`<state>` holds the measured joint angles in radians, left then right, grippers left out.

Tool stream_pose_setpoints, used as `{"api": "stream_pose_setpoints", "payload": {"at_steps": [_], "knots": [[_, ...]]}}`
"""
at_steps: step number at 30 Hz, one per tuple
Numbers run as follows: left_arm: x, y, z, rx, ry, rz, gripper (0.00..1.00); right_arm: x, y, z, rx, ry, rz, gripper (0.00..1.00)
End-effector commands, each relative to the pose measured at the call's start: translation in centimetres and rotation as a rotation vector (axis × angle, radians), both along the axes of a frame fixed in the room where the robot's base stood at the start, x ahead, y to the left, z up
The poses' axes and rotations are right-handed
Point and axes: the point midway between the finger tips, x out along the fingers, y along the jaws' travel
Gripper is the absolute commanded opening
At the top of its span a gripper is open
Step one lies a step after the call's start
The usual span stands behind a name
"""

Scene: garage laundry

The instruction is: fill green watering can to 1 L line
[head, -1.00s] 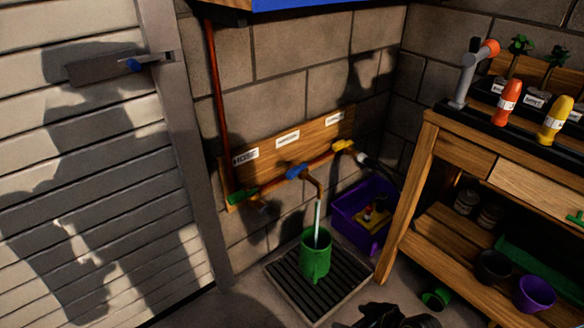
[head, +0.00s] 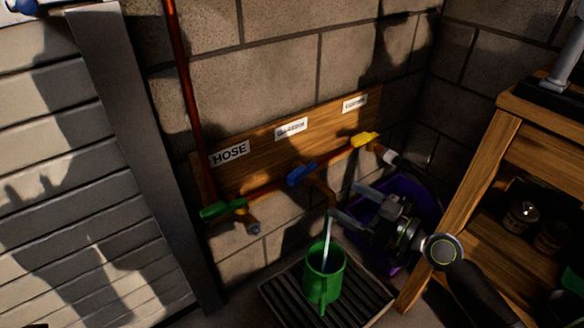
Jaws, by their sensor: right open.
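The green watering can (head: 324,274) stands upright on the slatted drain grate (head: 275,292) below the middle tap. A thin pale stream of water (head: 327,236) runs from the tap's spout into the can. The water level and the 1 L line cannot be made out. The middle tap has a blue handle (head: 301,175) on the copper pipe. My right gripper (head: 345,201) is open and empty, coming from the lower right, with its fingers just right of the spout and below the blue handle. My left gripper is not in view.
A green-handled tap (head: 222,210) under the HOSE label (head: 230,153) and a yellow-handled tap (head: 365,139) flank the middle one. A purple crate (head: 428,207) sits behind my right arm. A wooden bench (head: 478,190) stands at the right, a slatted door (head: 60,150) at the left.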

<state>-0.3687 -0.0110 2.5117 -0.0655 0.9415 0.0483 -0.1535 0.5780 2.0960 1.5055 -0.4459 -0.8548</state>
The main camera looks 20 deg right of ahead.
Motion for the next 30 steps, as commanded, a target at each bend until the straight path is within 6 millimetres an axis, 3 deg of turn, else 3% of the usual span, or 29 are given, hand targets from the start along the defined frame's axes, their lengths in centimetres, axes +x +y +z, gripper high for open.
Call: {"api": "stream_pose_setpoints", "payload": {"at_steps": [9,21,30], "knots": [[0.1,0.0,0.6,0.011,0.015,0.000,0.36,4.3,3.0,0.2,0.007,0.000,0.000,0.75],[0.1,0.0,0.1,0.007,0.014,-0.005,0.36,11.2,7.7,0.0,0.004,0.003,0.001,0.75],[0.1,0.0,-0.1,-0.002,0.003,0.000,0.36,13.6,9.3,0.0,0.001,0.003,0.000,0.75]]}}
